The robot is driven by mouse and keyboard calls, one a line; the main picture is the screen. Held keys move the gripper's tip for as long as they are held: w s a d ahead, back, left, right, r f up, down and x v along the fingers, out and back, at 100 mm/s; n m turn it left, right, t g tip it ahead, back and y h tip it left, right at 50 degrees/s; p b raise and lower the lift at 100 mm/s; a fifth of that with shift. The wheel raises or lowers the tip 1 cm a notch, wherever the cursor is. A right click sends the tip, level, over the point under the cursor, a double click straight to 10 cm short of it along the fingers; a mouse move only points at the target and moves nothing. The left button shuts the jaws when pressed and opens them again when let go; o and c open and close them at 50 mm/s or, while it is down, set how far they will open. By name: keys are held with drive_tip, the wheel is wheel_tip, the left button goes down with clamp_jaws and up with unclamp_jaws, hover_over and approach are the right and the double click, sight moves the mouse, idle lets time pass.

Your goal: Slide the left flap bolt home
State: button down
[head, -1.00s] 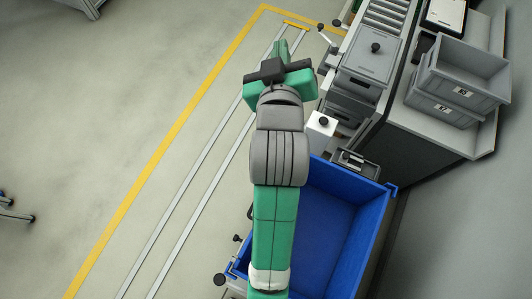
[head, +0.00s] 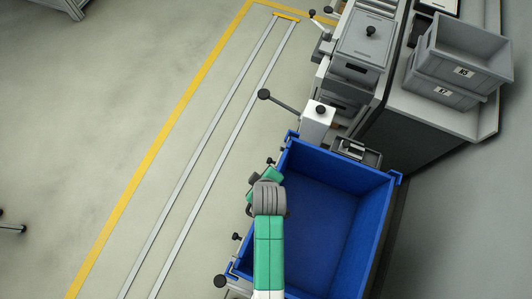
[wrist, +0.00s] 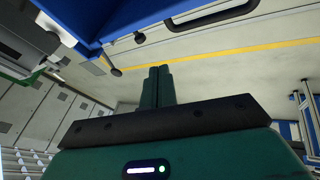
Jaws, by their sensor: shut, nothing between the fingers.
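The blue container (head: 335,170) shows a side with a dark handle (head: 249,209) and a small black knob near each end, one farther (head: 270,161) and one nearer (head: 236,237). I cannot tell which is the left flap bolt or how far either is slid. My gripper (wrist: 158,70) is shut and empty, apart from these. In the head view, my arm hides its fingertips.
A white block (head: 317,125) and a long lever with a black ball (head: 264,95) stand by the container's far end. Another black ball (head: 220,281) is near its close end. Grey bins (head: 465,50) sit at right.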

drive_tip(key=w+d+b+x, duration=0.1)
drive_tip(key=d+b+x, duration=0.1)
drive_tip(key=x, duration=1)
drive_tip(key=shift+w, duration=0.5)
drive_tip(key=shift+d+b, duration=0.2)
drive_tip(key=shift+b, duration=0.1)
